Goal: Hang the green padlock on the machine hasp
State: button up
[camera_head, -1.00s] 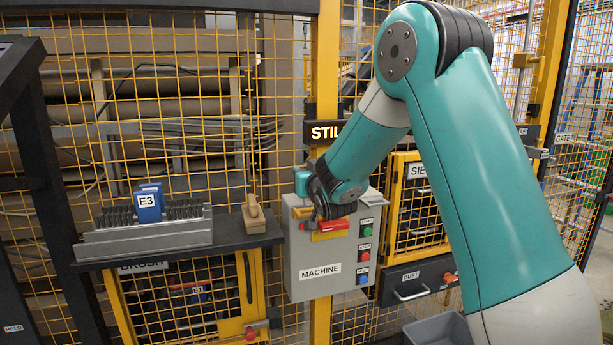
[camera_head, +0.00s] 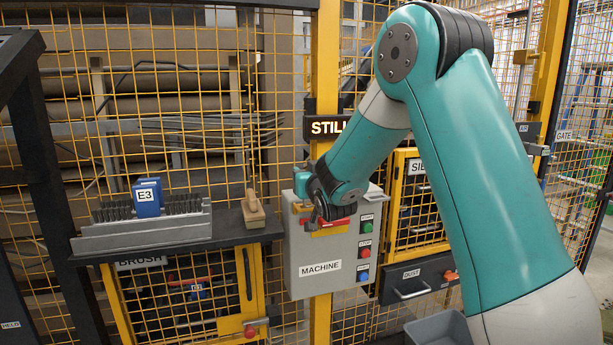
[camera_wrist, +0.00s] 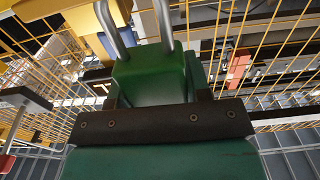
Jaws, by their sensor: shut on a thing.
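The green padlock (camera_wrist: 150,75) fills the middle of the wrist view, its grey shackle (camera_wrist: 166,25) pointing to the top of the picture. My gripper (camera_wrist: 158,98) is shut on the padlock's body, with dark fingers at both sides. In the head view my gripper (camera_head: 322,212) is at the upper front of the grey machine box (camera_head: 308,250), by its red-and-yellow switch (camera_head: 338,224). The padlock cannot be made out there. The hasp is not clearly seen; I cannot tell whether the shackle touches it.
The machine box hangs on a yellow post (camera_head: 322,60) and has several buttons at its right. A black shelf (camera_head: 235,238) at the left holds a grey brush tray (camera_head: 150,235) and a wooden brush (camera_head: 253,212). Yellow mesh fence stands behind.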

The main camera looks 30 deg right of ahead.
jog(key=shift+f+b, duration=1.75)
jog(key=o, duration=1.1)
jog(key=shift+o, duration=0.2)
jog(key=shift+s, duration=0.15)
jog(key=b+v, duration=0.9)
jog(key=v, duration=0.8)
jog(key=shift+b, duration=0.4)
jog(key=shift+r, duration=0.15)
